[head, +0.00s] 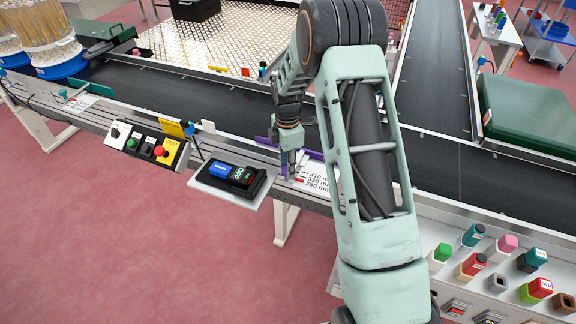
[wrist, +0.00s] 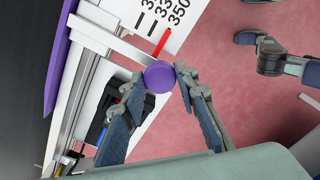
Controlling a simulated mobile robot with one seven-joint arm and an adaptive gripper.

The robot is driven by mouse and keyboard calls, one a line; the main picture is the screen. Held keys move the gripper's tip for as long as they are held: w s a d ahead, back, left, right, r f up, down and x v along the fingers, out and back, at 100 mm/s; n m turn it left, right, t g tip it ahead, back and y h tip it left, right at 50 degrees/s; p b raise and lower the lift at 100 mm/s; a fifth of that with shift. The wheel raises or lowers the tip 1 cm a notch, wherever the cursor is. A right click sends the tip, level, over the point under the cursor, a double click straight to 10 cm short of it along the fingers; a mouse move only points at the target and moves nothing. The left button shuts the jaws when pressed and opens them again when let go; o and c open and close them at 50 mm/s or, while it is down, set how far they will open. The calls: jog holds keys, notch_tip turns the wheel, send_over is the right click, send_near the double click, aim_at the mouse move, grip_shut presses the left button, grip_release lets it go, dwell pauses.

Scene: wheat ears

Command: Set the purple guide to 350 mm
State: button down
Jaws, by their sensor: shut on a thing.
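The purple guide (head: 315,155) has a long purple plate along the near edge of the dark belt; the plate also shows at the left of the wrist view (wrist: 60,50). A pale bar runs from its side to a round purple knob (wrist: 159,77). My gripper (wrist: 158,80) is shut on this knob, one finger on each side; it also shows in the head view (head: 290,175). The white scale (head: 318,179) reads 310, 330 and 350 mm. A red mark (wrist: 161,43) lines up with 350, close to the bar and knob. The exact reading is unclear.
Further left is a button panel (head: 146,145) with a red stop button. Pink floor lies open in front.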

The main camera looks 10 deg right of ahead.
jog(key=c, duration=1.5)
grip_release()
jog(key=shift+s+a, duration=0.25)
jog(key=shift+s, duration=0.05)
jog(key=shift+d, duration=0.1)
jog(key=shift+w, duration=0.1)
notch_tip(320, 180, up, 12)
